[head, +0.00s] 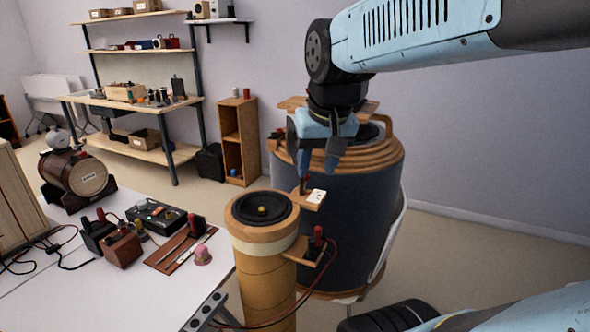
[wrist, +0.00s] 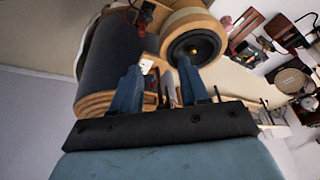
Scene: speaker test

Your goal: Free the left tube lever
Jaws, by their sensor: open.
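The left tube (head: 262,265) is a tan upright cylinder with a black speaker cone on top; its cone also shows in the wrist view (wrist: 193,47). A wooden bracket (head: 291,197) juts from its upper right side and carries a white plate (head: 316,196). A small dark upright piece (head: 303,186), perhaps the lever, stands at this bracket; its exact shape is unclear. My gripper (head: 319,168) is open, pointing down just above the bracket, apart from it as far as I can see. In the wrist view its fingers (wrist: 160,76) straddle the bracket area, partly hiding it.
A large dark drum with wooden rims (head: 345,215) stands close behind the gripper. A lower bracket with red and black terminals (head: 312,250) has a trailing wire. The white table (head: 100,290) at left holds several devices. Open floor lies at right.

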